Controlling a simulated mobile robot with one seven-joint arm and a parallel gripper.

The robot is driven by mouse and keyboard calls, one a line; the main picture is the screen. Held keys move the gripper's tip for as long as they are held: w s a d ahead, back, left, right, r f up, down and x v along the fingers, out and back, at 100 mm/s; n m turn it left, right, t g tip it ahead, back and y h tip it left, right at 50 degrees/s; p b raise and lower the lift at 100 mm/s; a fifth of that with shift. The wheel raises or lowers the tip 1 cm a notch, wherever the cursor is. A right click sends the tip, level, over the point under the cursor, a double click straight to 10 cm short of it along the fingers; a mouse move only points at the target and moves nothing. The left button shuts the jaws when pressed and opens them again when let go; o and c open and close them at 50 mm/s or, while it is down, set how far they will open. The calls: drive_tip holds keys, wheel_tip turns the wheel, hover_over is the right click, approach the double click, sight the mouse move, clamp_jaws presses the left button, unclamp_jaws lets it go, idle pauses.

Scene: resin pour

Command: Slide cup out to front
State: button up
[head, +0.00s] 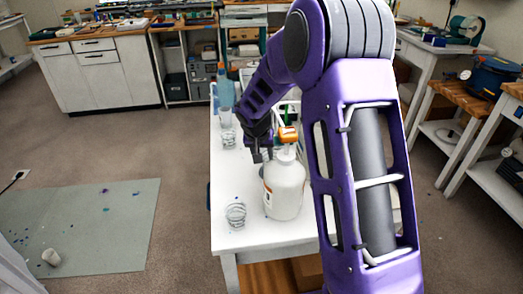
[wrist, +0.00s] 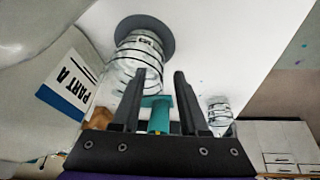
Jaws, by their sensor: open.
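A clear cup with dark ring marks (wrist: 138,62) is close ahead of my gripper (wrist: 160,76) in the wrist view, mostly beyond the left finger. It stands by a dark grey round disc (wrist: 158,30). The two fingers are apart, and the cup is not clasped between them. In the head view my gripper (head: 262,152) is low over the white table (head: 240,180), just behind the white jug (head: 284,188) with an orange cap. Clear cups stand at the table's front left (head: 236,214) and farther back on its left (head: 228,138). I cannot tell which cup the task means.
The jug's PART A label (wrist: 67,82) is close at left in the wrist view. Another clear cup (wrist: 219,116) is at right, and a teal object (wrist: 157,116) shows between the fingers. A blue bottle (head: 225,88) stands at the table's back. The table's left middle is clear.

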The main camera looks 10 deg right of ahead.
drive_tip(key=shift+w+f, duration=0.1)
drive_tip(key=shift+f, duration=0.15)
clamp_jaws()
idle(0.4)
